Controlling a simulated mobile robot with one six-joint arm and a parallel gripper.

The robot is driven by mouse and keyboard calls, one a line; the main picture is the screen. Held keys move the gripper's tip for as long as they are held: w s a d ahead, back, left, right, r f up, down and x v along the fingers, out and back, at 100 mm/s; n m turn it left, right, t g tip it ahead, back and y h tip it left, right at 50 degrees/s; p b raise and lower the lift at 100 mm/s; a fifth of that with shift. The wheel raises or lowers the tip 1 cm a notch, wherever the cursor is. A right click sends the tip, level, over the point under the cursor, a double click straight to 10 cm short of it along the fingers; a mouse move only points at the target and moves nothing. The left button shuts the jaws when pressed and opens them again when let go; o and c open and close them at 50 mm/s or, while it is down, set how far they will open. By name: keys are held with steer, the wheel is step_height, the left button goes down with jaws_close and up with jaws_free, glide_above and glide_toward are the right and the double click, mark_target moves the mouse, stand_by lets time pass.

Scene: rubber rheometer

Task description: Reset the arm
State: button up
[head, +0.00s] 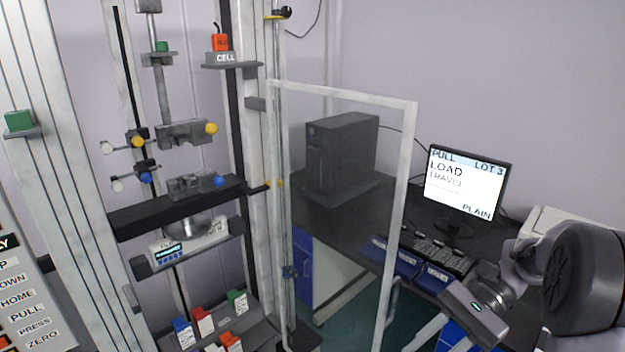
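My arm (580,285) is folded at the lower right, in front of the desk. Its end, my gripper (474,310), looks like a grey block pointing down and left. Its fingertips cannot be made out, so I cannot tell whether it is open or shut, and no held object shows. The tall testing machine (255,150) stands at the left, with two clamps on its central axis. The upper clamp (185,132) hangs above the lower clamp (195,185), with a gap between them and no sample visible there.
A clear door with a pale frame (410,160) stands open between the machine and my arm. Behind it are a desk with a black computer tower (340,155), a monitor (466,180), a keyboard (438,250) and blue trays (400,262). Several coloured blocks (205,320) sit at the machine's base.

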steer(key=s+a+f+n+t+h+b, duration=0.2)
steer(key=s+a+n+t+h+b, duration=0.4)
steer(key=s+t, duration=0.5)
steer(key=s+a+h+b, duration=0.1)
steer(key=a+h, duration=0.1)
steer(key=h, duration=0.1)
steer(key=shift+a+f+n, duration=0.15)
steer(key=shift+a+n, duration=0.15)
steer(key=shift+a, duration=0.1)
